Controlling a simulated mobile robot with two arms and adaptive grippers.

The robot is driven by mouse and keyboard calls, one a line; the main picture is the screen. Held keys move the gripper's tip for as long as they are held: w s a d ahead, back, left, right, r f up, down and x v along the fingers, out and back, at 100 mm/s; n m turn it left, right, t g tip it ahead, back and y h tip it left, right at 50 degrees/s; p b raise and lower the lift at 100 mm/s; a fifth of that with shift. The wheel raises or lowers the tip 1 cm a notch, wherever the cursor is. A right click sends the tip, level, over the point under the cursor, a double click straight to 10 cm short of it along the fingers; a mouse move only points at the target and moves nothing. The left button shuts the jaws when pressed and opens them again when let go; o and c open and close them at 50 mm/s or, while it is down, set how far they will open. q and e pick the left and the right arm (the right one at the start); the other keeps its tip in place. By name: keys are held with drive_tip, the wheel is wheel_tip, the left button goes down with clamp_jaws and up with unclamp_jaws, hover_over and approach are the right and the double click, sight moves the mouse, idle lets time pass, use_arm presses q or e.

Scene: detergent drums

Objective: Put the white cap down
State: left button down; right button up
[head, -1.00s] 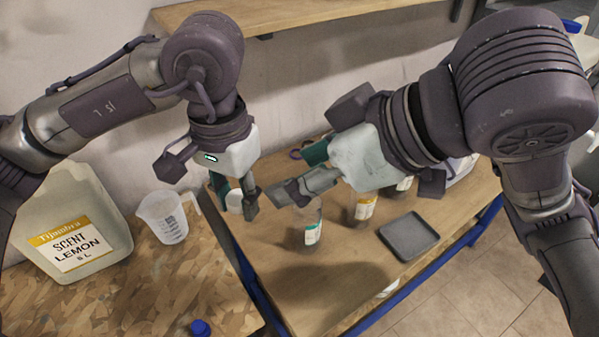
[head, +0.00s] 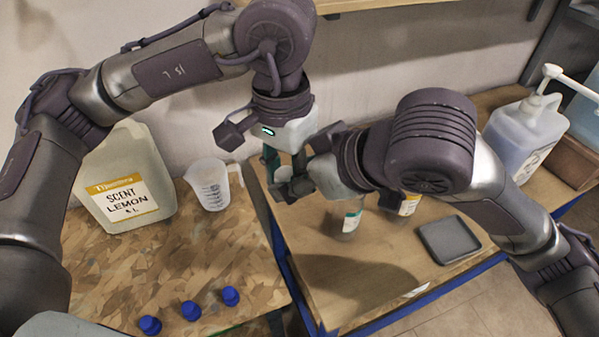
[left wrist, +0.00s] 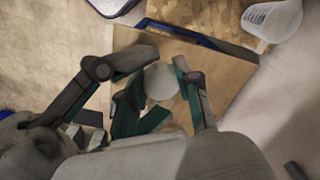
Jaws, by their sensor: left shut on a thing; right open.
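The white cap (left wrist: 161,82) is a pale round disc between the fingers of my left gripper (left wrist: 155,78) in the left wrist view, and that gripper is shut on it. In the head view my left gripper (head: 285,168) hangs over the far left of the wooden table, its fingertips partly covered, and the cap is hidden there. My right gripper (head: 288,187) reaches in from the right, close to the left one. In the left wrist view my right gripper (left wrist: 140,118) is open, its green pads just below the cap; I cannot tell whether they touch it.
A grey tray (head: 449,240) lies on the wooden table (head: 345,285). A lemon drum (head: 125,185), measuring jug (head: 212,188) and blue caps (head: 190,311) are on the left bench. A pump bottle (head: 520,135) stands right.

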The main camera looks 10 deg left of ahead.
drive_tip(key=shift+w+d, duration=0.1)
drive_tip(key=c, duration=1.2)
use_arm(q)
drive_tip(key=c, duration=0.7)
unclamp_jaws()
drive_tip(key=shift+s, duration=0.1)
